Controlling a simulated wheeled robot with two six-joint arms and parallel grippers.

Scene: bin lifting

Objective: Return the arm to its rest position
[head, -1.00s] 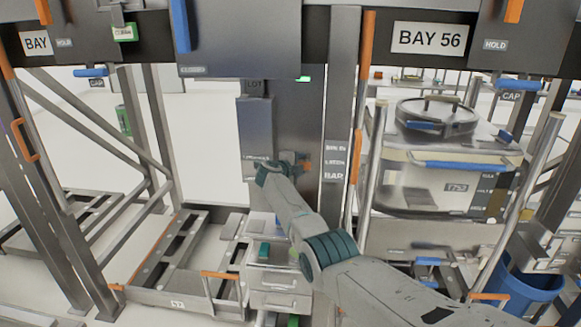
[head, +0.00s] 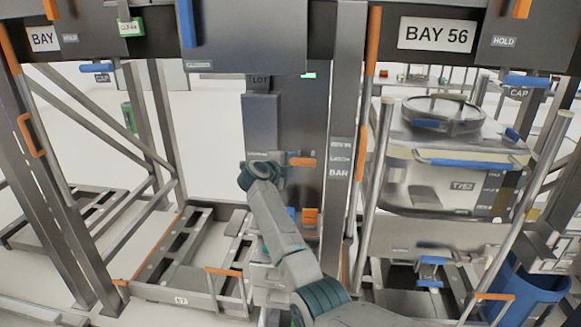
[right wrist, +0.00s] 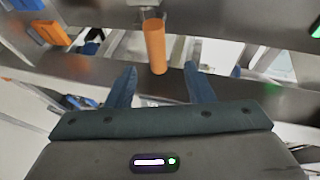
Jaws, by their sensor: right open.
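My right arm comes in from the lower right in the head view, its wrist raised in front of the dark central column. My right gripper (right wrist: 160,68) is open in the right wrist view, with its two blue-green fingers apart and nothing visibly held. An orange cylindrical handle (right wrist: 154,45) shows beyond and between the fingertips; I cannot tell how far off it is. In the head view the fingers are mostly hidden by the wrist, beside an orange handle (head: 302,161) on the column. My left gripper is not in view.
A bin marked T752 (head: 440,180) with a round lid stands at the right, behind a slanted metal post (head: 375,200). A blue bucket (head: 525,290) is at the lower right. A low metal frame (head: 190,255) lies on the floor at the left. The BAY 56 beam crosses above.

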